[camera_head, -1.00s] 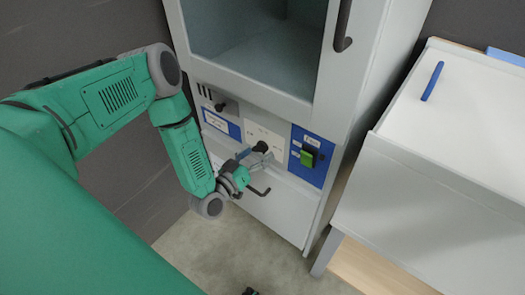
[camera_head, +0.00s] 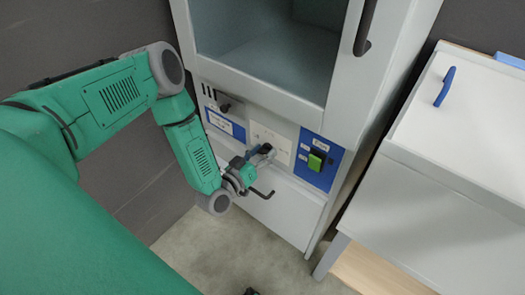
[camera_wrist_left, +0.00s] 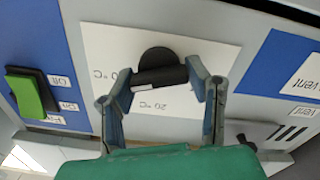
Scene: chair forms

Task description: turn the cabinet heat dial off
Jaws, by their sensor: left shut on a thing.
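The black heat dial (camera_head: 266,149) is on a white plate with temperature marks, low on the front of the cabinet (camera_head: 287,199). In the left wrist view, the dial (camera_wrist_left: 158,62) shows as a round knob with a raised bar across it. My left gripper (camera_head: 259,156) is at the dial, and its fingers (camera_wrist_left: 163,79) close on the bar from both sides in the left wrist view. The fingers partly hide the plate's marks.
A green rocker switch (camera_head: 315,162) is on a blue panel right of the dial. A dark knob (camera_head: 225,107) and vent slots are to its left. The cabinet's glass window is above. A white unit with a blue handle (camera_head: 444,87) stands to the right.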

